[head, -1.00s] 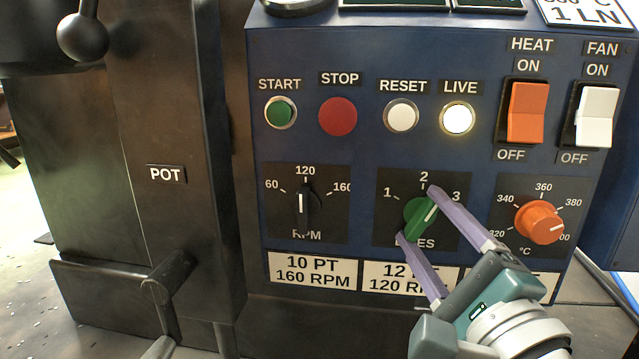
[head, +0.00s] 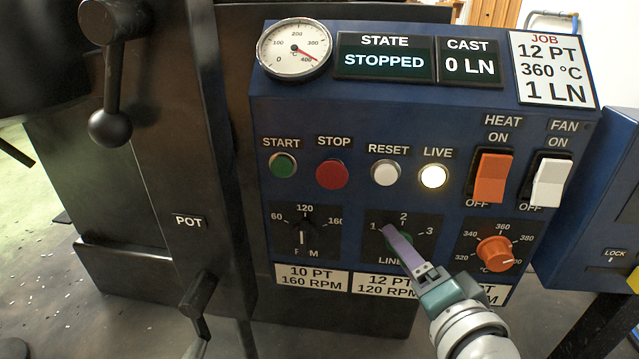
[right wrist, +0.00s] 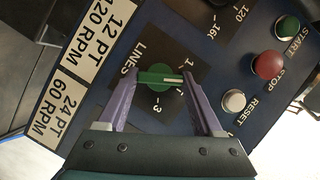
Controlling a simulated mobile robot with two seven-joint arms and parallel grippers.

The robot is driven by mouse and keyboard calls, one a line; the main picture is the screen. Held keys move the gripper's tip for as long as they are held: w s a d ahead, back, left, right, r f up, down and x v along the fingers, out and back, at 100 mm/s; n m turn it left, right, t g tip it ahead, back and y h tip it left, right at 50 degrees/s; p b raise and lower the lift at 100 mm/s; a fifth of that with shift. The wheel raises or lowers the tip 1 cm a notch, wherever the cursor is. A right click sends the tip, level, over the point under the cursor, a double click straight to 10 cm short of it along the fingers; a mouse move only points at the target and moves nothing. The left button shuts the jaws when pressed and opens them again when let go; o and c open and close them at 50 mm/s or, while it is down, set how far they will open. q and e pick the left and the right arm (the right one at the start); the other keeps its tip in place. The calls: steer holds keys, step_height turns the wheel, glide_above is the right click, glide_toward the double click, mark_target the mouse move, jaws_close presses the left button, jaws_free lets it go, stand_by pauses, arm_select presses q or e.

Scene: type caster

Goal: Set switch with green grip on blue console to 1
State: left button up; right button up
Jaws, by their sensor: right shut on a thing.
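The blue console (head: 330,112) carries a switch with a green grip (right wrist: 157,79), below a 1-2-3 scale and beside the label LINES. My right gripper (right wrist: 160,82) is shut on the green grip, with one purple finger at each end of it. In the right wrist view the white line on the grip points to the side of 1, seemingly between 1 and 2; the 2 is hidden by a finger. In the head view my right gripper (head: 396,236) covers most of the grip. My left gripper is not in view.
An RPM knob (head: 303,233) is left of the switch and an orange temperature knob (head: 495,253) close on its right, near my right arm. START, STOP and RESET buttons (head: 385,173) and orange HEAT (head: 490,178) and white FAN (head: 549,182) rockers are above.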

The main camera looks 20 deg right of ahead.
steer(key=n+p, duration=0.1)
steer(key=n+g+h+p, duration=0.1)
steer(key=p, duration=0.1)
steer(key=n+g+p, duration=0.1)
steer(key=n, duration=0.1)
steer(key=shift+w+a+r+p, duration=0.1)
steer(key=shift+r+p, duration=0.15)
steer(key=shift+p, duration=0.05)
steer(key=shift+n+h, duration=0.3)
steer(key=o, duration=1.4)
steer(key=shift+f, duration=0.1)
steer(key=shift+c, duration=0.2)
steer(key=p+v, duration=0.5)
steer(key=v, duration=0.5)
